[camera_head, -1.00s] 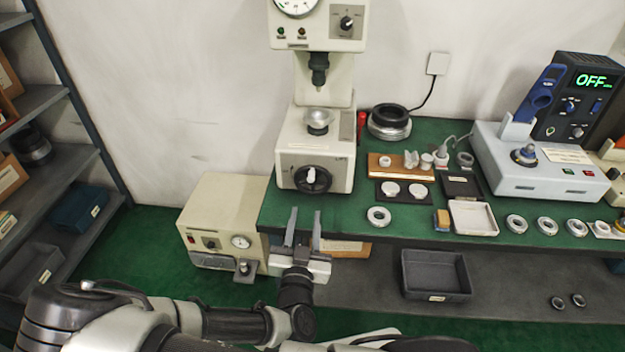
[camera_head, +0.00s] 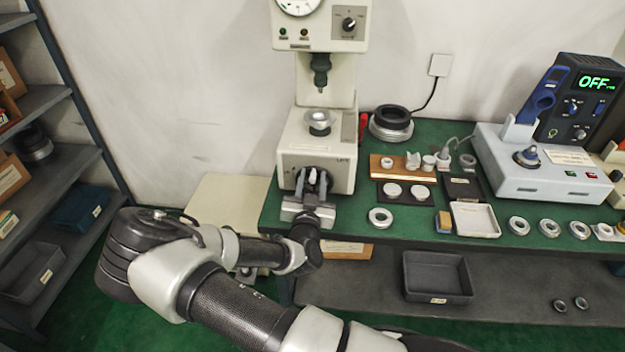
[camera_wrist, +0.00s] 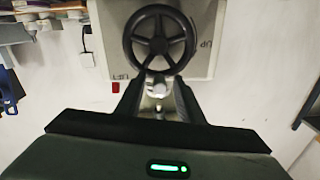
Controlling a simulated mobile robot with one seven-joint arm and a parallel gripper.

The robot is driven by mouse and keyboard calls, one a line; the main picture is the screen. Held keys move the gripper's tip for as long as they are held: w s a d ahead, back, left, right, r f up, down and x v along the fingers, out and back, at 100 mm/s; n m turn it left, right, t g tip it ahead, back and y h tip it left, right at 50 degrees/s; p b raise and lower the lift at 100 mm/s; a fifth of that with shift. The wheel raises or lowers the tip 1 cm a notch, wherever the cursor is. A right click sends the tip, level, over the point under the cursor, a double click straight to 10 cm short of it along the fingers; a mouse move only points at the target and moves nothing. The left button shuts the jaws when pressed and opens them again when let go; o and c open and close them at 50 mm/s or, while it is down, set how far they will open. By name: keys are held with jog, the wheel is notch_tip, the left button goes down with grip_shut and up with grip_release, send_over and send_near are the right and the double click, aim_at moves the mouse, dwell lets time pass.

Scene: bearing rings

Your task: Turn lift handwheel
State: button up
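The lift handwheel is a black spoked wheel low on the front of the cream press (camera_head: 350,120). It shows whole in the wrist view (camera_wrist: 158,38), with a pale handle (camera_wrist: 158,88) sticking out from it. In the head view my gripper partly covers the wheel. My gripper (camera_head: 312,174) is in front of the wheel, its two fingers pointing at it. In the wrist view the fingers (camera_wrist: 159,80) are apart, one on each side of the pale handle, with some gap showing. Whether a fingertip touches the wheel, I cannot tell.
The press stands on the green bench (camera_head: 410,222). To its right are a black ring stack (camera_head: 391,122), several bearing rings, a white tray (camera_head: 475,220) and a grey heater unit (camera_head: 540,175). A grey bin (camera_head: 437,278) sits on the shelf below. Shelving (camera_head: 60,170) stands at the left.

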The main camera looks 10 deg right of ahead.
jog(key=shift+c, duration=0.4)
grip_shut()
jog(key=shift+d, duration=0.1)
